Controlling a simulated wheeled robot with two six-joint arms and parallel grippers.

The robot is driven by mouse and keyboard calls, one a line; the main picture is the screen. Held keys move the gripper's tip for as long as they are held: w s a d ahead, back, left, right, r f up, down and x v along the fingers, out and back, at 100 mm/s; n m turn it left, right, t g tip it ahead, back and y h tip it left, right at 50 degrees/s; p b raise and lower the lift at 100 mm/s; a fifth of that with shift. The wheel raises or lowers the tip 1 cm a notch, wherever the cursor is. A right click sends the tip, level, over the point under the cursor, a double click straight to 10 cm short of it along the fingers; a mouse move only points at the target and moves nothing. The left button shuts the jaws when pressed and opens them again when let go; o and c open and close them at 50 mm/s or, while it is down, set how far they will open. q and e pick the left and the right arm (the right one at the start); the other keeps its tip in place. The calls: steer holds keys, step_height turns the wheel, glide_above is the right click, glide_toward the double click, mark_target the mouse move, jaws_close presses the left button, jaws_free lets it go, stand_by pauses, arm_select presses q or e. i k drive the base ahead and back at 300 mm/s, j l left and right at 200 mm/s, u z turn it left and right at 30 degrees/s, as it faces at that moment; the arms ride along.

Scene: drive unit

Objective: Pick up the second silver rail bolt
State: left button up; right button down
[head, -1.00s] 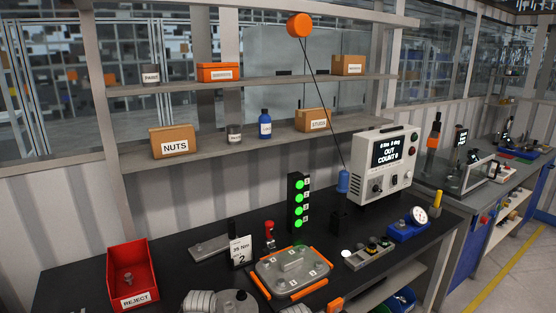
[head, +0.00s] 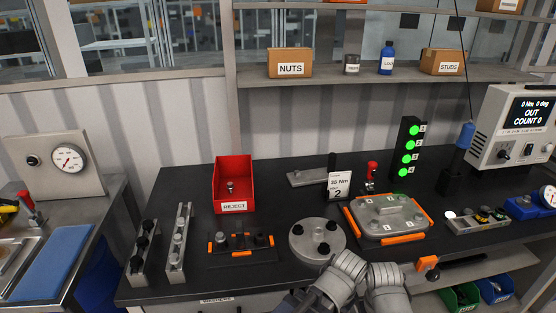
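A narrow light-grey rail (head: 181,244) lies on the left part of the black bench, running front to back. Several silver bolts stand in a row along it, and the second from the back (head: 180,225) is small in the head view. I cannot tell which one is counted as second. Grey links of my arms show at the bottom centre, in front of the round plate, well to the right of the rail. No fingertips of either gripper are visible. Nothing is seen touching the bolts.
A second rail (head: 143,253) with black bolts stands to the left. A red reject bin (head: 233,181) holds a bolt behind. An orange-marked fixture (head: 242,250), a round plate (head: 318,239) and an orange-clamped cover (head: 388,217) stand to the right. The bench's left edge is close.

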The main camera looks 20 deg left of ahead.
mark_target(178, 238)
steer(key=u, duration=1.65)
steer(key=k+l+u, duration=0.1)
steer(key=u, duration=0.25)
